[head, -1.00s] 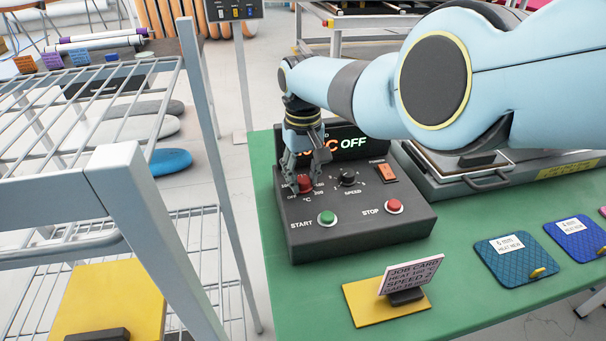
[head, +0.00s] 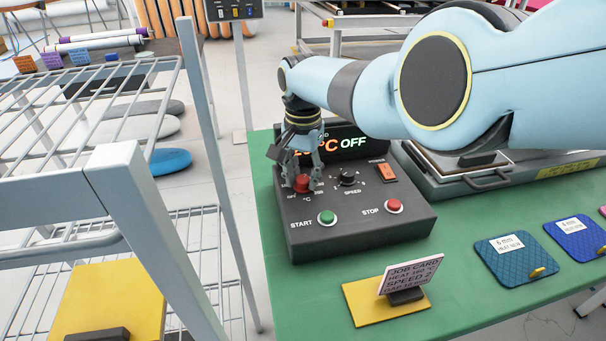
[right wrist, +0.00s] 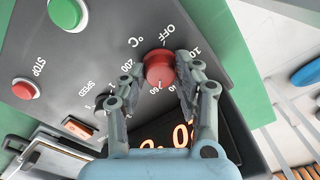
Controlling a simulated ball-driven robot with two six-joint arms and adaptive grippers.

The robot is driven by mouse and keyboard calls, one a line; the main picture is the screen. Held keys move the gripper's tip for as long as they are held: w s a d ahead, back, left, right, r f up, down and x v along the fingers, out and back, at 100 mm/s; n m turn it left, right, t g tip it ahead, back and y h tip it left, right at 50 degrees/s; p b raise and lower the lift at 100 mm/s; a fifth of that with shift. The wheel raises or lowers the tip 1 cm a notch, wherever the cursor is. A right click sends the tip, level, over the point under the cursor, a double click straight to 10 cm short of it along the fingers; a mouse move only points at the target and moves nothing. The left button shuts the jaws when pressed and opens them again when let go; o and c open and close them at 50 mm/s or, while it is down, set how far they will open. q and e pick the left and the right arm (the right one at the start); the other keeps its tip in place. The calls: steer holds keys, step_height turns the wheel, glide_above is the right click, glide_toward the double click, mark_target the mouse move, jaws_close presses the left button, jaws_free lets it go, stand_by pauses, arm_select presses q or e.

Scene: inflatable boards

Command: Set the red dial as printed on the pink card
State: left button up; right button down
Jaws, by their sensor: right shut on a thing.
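The red dial (head: 303,184) sits at the left of the dark control box (head: 350,222). My right gripper (head: 302,178) reaches down from above and is shut on the dial, with a finger on each side. In the right wrist view the red dial (right wrist: 159,70) shows between the fingers of my right gripper (right wrist: 161,84), with a printed scale around it including OFF and 200. The pale pink job card (head: 412,274) stands in a dark holder; it reads HEAT, seemingly 160 °C, and SPEED 2. The display (head: 350,143) shows OFF and orange characters partly hidden by my gripper. My left gripper is not in view.
A green START button (head: 326,217), a red STOP button (head: 394,206), a black speed knob (head: 348,178) and an orange power switch (head: 387,173) are close to the dial. A wire rack (head: 120,165) stands at the left. Blue pads (head: 515,262) lie on the green table (head: 470,310).

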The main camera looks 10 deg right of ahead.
mark_target(303, 179)
steer(key=shift+m, duration=0.6)
steer(key=c, duration=0.9)
jaws_free()
steer(key=shift+c, duration=0.2)
steer(key=shift+w+a+r, duration=0.1)
steer(key=shift+r, duration=0.35)
step_height(303, 179, up, 11)
